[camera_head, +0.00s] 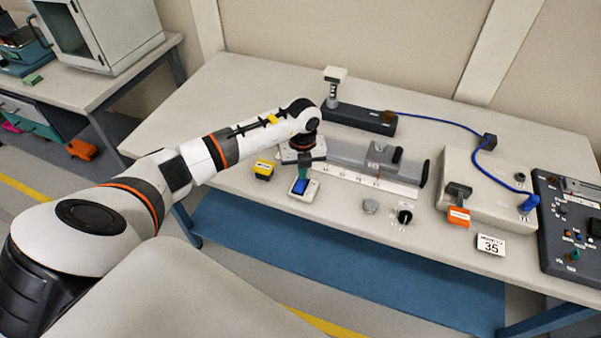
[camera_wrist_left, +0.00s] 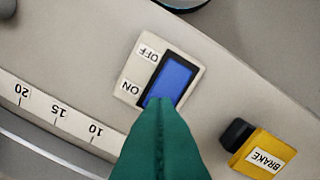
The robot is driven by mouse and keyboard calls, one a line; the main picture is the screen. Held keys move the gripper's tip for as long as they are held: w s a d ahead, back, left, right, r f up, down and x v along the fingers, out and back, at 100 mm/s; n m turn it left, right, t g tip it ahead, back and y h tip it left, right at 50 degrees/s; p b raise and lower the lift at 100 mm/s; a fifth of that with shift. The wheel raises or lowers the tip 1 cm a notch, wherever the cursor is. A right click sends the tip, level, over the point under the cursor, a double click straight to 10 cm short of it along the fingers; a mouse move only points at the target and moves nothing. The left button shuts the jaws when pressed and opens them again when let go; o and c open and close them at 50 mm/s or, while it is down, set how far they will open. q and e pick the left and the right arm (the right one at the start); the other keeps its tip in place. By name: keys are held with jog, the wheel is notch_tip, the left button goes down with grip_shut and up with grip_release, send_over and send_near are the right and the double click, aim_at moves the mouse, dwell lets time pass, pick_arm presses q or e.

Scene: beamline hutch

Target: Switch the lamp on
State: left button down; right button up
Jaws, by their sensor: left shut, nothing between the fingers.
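The lamp switch is a blue rocker (camera_wrist_left: 170,78) in a black frame on a pale plate with ON and OFF labels (camera_wrist_left: 132,88). In the head view its blue rocker (camera_head: 300,187) sits near the front edge of the table. My left gripper (camera_wrist_left: 160,103) is shut and empty, its green fingertips over the ON end of the rocker. Whether they touch it I cannot tell. In the head view the left gripper (camera_head: 304,176) points down at the switch and hides part of it. My right gripper is not in view. I see no lit lamp for certain.
A yellow BRAKE block (camera_head: 263,170) stands left of the switch. A ruled rail (camera_head: 365,180) with a grey carriage lies behind and right. A black knob (camera_head: 404,216), an orange-tagged part (camera_head: 459,214) and a dark panel (camera_head: 560,255) stand farther right. The table's left back is clear.

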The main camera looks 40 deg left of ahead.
pick_arm(q)
jog(key=shift+f+b, duration=0.5)
jog(key=shift+f, duration=0.25)
jog(key=shift+r, duration=0.1)
jog(key=shift+r+p, duration=2.8)
jog(key=shift+r, duration=0.75)
jog(key=shift+f, duration=0.1)
